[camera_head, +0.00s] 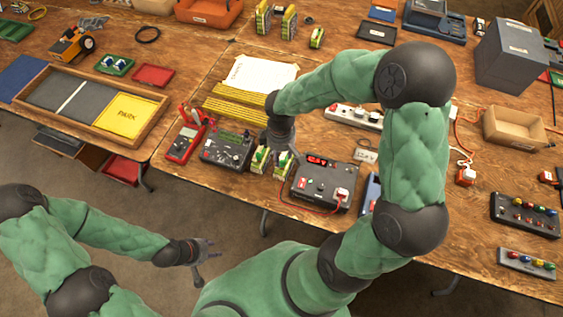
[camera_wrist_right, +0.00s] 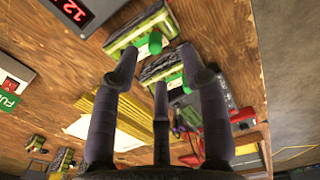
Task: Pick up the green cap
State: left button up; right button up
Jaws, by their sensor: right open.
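Two striped green-and-yellow blocks stand on the table under my right gripper (camera_head: 281,157). One round green cap (camera_wrist_right: 155,43) shows at the edge of the nearer block (camera_wrist_right: 140,28) in the right wrist view. Another green piece (camera_wrist_right: 186,86) shows by the second block (camera_wrist_right: 163,68). My right gripper (camera_wrist_right: 160,66) is open, its fingers spread just over the blocks, holding nothing that I can see. The caps are small and partly hidden by the hand in the head view. My left gripper (camera_head: 208,258) is open and empty over the floor, away from the table.
A black box with a red display (camera_head: 318,180) stands right of the blocks, with a red wire. A grey device with knobs (camera_head: 226,147) and a red multimeter (camera_head: 184,143) stand left. Yellow strips (camera_head: 238,105) and a white sheet (camera_head: 262,74) lie behind. The table's front edge is close.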

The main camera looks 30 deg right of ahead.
aim_at(282, 161)
jog(key=f, duration=0.2)
jog(key=f+b, duration=0.2)
jog(key=f, duration=0.1)
jog(key=shift+w+d+f, duration=0.1)
jog(key=shift+d+f, duration=0.2)
jog(key=shift+f, duration=0.05)
jog(key=c, duration=0.8)
